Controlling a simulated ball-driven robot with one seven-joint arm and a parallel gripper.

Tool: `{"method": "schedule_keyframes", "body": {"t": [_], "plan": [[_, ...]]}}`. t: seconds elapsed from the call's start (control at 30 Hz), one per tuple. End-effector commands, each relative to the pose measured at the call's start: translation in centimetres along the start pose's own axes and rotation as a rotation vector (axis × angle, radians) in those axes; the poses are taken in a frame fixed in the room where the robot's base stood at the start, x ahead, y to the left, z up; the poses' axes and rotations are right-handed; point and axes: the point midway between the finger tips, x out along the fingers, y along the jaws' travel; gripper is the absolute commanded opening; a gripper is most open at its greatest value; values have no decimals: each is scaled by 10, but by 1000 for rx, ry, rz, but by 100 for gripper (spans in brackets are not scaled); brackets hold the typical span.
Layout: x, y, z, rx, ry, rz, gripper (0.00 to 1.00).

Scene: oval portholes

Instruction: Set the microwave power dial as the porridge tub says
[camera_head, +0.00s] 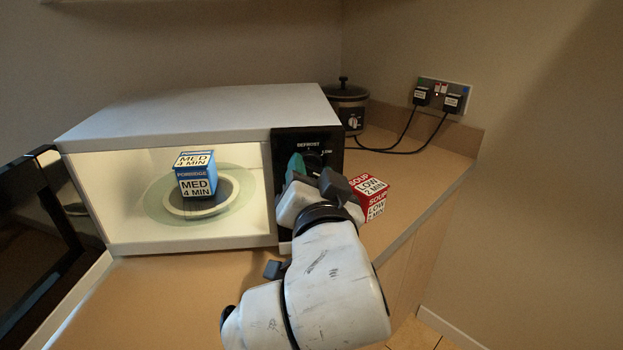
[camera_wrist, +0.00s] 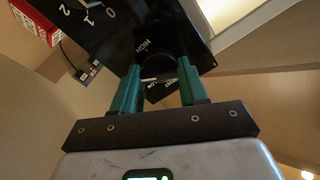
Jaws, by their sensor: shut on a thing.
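The blue porridge tub (camera_head: 197,176) stands on the turntable inside the lit, open microwave (camera_head: 200,110). Its labels read "MED 4 MIN". My gripper (camera_head: 313,168) is at the upper part of the black control panel (camera_head: 290,140), where "DEFROST" and "LOW" are printed. In the wrist view, the green fingers of my gripper (camera_wrist: 158,80) are shut on the dark power dial (camera_wrist: 158,62), one on each side. "HIGH" shows beyond the dial, and a partly covered "DEFROST" shows between the fingers. A short white line shows there too; I cannot tell for sure where the dial points.
A red soup tub (camera_head: 370,193) reading "LOW 2 MIN" stands just right of my gripper. A dark cooker (camera_head: 347,105) stands behind, cabled to wall sockets (camera_head: 441,95). The open microwave door (camera_head: 45,225) is at left. A numbered dial (camera_wrist: 84,20) shows on the panel.

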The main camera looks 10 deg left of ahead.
Motion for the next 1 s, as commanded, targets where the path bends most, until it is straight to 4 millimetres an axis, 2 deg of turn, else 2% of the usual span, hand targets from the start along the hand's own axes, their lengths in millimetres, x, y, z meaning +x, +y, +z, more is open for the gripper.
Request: {"method": "schedule_keyframes", "body": {"t": [0.47, 0.5, 0.77, 1.0], "plan": [[0, 0, 0, 14, -2, 1, 12], [0, 0, 0, 14, -2, 1, 45], [0, 0, 0, 13, -1, 1, 68], [-1, 0, 0, 13, 0, 0, 68]]}}
